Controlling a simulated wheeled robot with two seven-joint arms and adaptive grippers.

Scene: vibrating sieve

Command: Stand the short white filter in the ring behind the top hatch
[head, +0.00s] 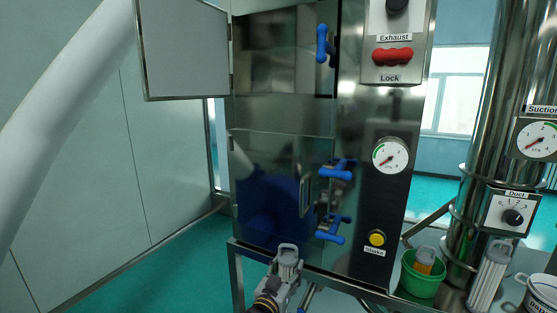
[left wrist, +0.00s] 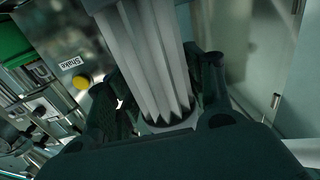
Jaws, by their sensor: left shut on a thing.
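The short white filter (head: 288,257) shows low in the head view, upright in front of the cabinet. My left gripper (head: 280,279) is shut on its lower part. In the left wrist view the filter's white pleats (left wrist: 150,60) stand between the dark fingers of the left gripper (left wrist: 160,100), with a dark end near the palm. The top hatch (head: 185,50) is swung open to the left, and the upper chamber (head: 280,60) is exposed. I cannot make out the ring inside it. The filter is well below and outside that opening. My right gripper is not in view.
The lower door (head: 265,185) is closed, with blue handles (head: 336,174) at its right. A green bucket (head: 422,280) holding an orange-and-white filter, a long white filter (head: 489,275) and a white pail (head: 541,292) stand lower right. A steel column (head: 485,110) rises at right.

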